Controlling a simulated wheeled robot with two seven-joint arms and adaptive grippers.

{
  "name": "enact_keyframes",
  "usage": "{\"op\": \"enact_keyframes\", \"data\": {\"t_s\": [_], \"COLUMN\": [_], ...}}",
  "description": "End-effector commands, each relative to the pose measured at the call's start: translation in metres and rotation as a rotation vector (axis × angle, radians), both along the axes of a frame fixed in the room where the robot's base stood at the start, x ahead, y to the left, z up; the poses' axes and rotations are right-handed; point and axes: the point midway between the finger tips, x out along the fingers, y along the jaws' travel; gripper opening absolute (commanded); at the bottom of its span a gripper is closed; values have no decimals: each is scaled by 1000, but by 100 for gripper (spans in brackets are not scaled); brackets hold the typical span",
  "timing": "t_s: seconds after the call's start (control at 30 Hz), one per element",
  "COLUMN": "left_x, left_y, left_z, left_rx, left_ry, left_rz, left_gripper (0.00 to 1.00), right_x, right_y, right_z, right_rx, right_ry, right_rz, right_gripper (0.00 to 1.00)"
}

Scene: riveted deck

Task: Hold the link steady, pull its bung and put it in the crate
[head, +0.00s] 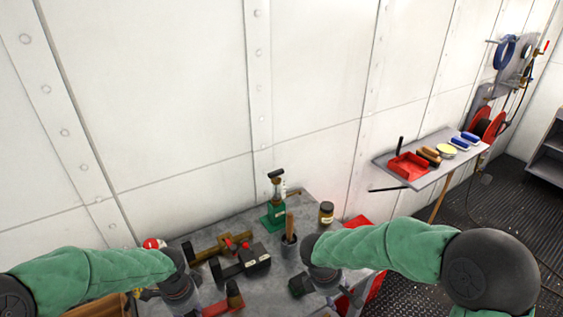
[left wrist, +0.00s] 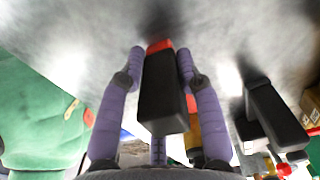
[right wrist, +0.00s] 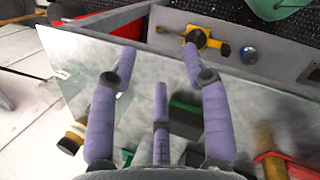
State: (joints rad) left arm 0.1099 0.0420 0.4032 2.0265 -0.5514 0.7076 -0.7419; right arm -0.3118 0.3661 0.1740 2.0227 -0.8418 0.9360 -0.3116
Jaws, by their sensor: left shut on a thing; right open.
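My left gripper (left wrist: 160,54) is shut on a black block-shaped link (left wrist: 162,98), with a finger along each side. A red end (left wrist: 160,46), which looks like the bung, shows at the link's far end against the grey bench. In the head view my left wrist is low at the left of the bench, and its fingers are hard to make out. My right gripper (right wrist: 158,53) is open and empty over the bench, its fingers well apart. A green and black object (right wrist: 188,118) lies below and beside it. I cannot tell for sure which thing is the crate.
On the bench stand a green jack (head: 273,215), a jar (head: 326,213), a dark cup (head: 289,246) with a wooden handle, and black and brass parts (head: 245,262). A red container (head: 375,287) is at the right. A side shelf holds a red tray (head: 405,168).

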Motion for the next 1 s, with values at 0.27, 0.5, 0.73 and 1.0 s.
{"op": "enact_keyframes", "data": {"t_s": [0.27, 0.5, 0.73, 1.0], "left_x": [-2, -2, -2, -2], "left_y": [-1, -1, -1, 0], "left_z": [-2, -3, -3, -2], "left_rx": [-1, -1, 0, 0], "left_ry": [8, 8, 7, 7], "left_rz": [-2, -2, -2, -2], "left_gripper": [0, 0, 0, 0], "right_x": [31, 34, 21, 11], "right_y": [91, 183, 252, 283], "right_z": [43, 87, 121, 137], "right_rx": [88, 193, 276, 314], "right_ry": [-39, -32, -3, 19], "right_rz": [-132, -230, -284, -304], "right_gripper": [48, 48, 48, 48]}}
